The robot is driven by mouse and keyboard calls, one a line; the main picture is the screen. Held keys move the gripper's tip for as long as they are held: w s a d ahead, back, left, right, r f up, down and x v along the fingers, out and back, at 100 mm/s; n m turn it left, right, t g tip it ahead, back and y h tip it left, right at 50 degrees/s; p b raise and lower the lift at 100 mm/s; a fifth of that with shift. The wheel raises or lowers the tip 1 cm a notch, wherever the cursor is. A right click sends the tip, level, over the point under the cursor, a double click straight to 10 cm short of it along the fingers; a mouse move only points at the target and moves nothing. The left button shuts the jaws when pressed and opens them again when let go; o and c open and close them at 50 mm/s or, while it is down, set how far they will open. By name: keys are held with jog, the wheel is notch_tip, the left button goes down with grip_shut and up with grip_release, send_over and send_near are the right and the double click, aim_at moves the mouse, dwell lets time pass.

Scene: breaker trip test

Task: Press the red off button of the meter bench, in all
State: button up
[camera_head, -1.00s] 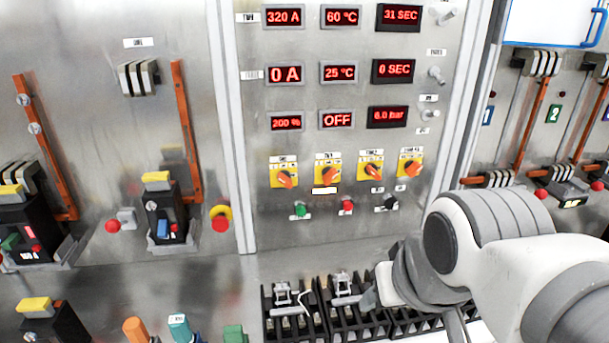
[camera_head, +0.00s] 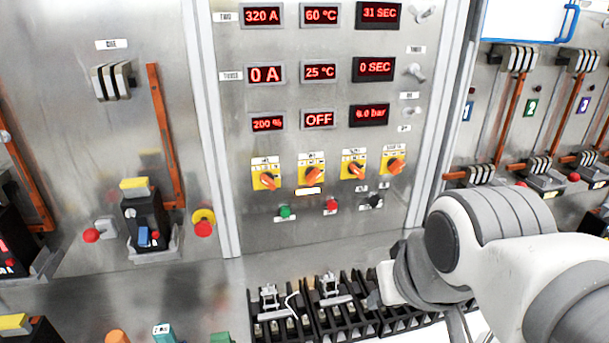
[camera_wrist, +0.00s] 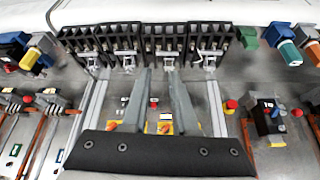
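The meter bench panel (camera_head: 235,150) has red displays, one reading OFF. The red button (camera_head: 331,205) sits in its lower row, between a green button (camera_head: 285,211) and a black switch (camera_head: 376,201). In the head view my gripper is not visible; my arm is at the lower right, below and right of the red button. In the wrist view, the panel appears upside down, and my gripper (camera_wrist: 160,72) shows two grey fingers apart with nothing between them. The red button (camera_wrist: 154,103) shows in the gap between the fingers, well apart from them. The right finger seems to hide the green button.
Black terminal blocks (camera_head: 318,320) with upright metal clips stand on the bench below the panel. Orange selector knobs (camera_head: 311,174) sit above the buttons. Other red buttons (camera_head: 91,235) and a yellow-collared one (camera_head: 203,229) are on the left panel. Coloured plugs (camera_head: 163,333) stand lower left.

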grip_shut()
dwell(1.4)
